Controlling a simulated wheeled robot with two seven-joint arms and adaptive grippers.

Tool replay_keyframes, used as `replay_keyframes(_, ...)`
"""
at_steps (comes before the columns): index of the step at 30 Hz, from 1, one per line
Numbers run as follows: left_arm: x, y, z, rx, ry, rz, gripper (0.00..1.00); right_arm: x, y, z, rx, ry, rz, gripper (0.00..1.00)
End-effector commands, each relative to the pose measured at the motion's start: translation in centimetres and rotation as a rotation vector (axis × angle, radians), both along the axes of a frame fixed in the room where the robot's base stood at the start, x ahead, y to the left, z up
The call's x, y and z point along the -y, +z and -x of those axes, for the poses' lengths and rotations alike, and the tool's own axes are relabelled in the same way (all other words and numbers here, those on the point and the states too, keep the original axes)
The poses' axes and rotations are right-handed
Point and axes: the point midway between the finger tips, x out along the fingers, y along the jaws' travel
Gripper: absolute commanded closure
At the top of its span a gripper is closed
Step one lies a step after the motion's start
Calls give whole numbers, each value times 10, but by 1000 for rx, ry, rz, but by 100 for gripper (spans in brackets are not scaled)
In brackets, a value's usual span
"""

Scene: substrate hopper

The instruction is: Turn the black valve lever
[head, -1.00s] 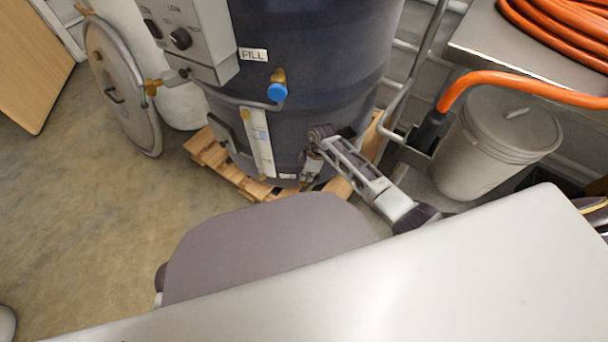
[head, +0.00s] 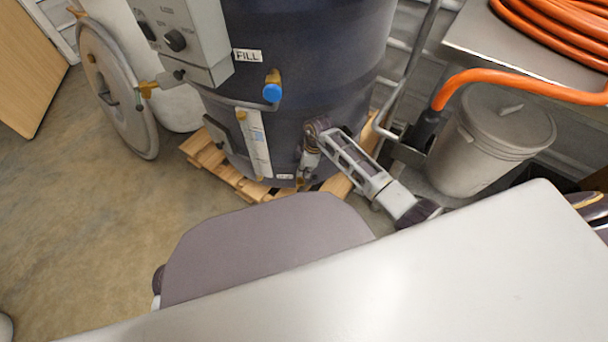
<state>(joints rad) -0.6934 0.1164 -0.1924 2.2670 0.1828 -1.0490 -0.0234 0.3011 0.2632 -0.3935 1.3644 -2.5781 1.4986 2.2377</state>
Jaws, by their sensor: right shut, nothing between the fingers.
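The dark blue hopper drum (head: 300,60) stands upright beyond the grey surface in front of me. My right arm reaches in from the right, and my right gripper (head: 301,179) points down at the drum's lower front, close to its wall. It is shut with nothing held. I cannot make out the black valve lever; the wrist and fingers cover part of the drum's lower front. Whether the fingers touch anything there is too small to tell. My left gripper is out of view.
A blue-capped brass valve (head: 272,88) sits under the FILL label (head: 247,56). A wooden pallet (head: 240,181) is under the drum. A grey lidded bucket (head: 490,142) and an orange hose (head: 520,80) are at right.

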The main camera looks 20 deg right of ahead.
Motion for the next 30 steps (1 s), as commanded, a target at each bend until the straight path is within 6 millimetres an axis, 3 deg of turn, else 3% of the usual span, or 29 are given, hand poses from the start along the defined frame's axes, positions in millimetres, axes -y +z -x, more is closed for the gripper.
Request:
replay_keyframes(15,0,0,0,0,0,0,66,0,61,-1,2,2,1,100)
replay_keyframes(28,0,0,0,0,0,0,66,0,67,0,1,1,0,100)
replay_keyframes(30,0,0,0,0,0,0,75,0,67,0,1,1,-1,100)
